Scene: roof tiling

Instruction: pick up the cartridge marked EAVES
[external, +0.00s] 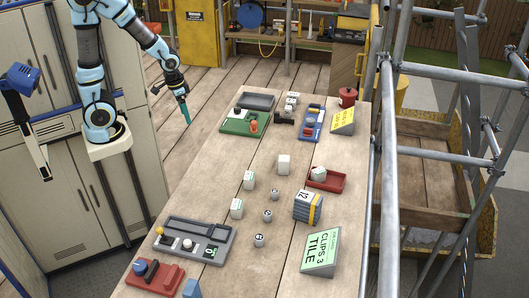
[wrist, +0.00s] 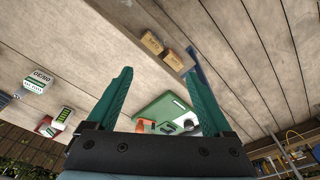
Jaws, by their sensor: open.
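No marking that reads EAVES can be made out, so I cannot tell which piece is that cartridge. White blocks with small markings stand on the bench (external: 225,255) in the external view, one (external: 283,164) at mid-bench, another (external: 249,180) left of it and a third (external: 237,209) nearer the camera. Two small brown labelled blocks (wrist: 162,50) lie beyond my fingertips in the wrist view; their lettering is too small to read. My gripper (wrist: 158,72) has its teal fingers apart with nothing between them. In the external view it hangs left of the bench's far end.
A green tray (external: 232,128) with an orange item lies on the bench near my gripper. A red tray (external: 331,184), a stack marked 12 (external: 303,207), a CLIPS 3 TILE sign (external: 320,252) and a grey console (external: 214,232) also stand there. Scaffold poles (external: 390,180) run along the right.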

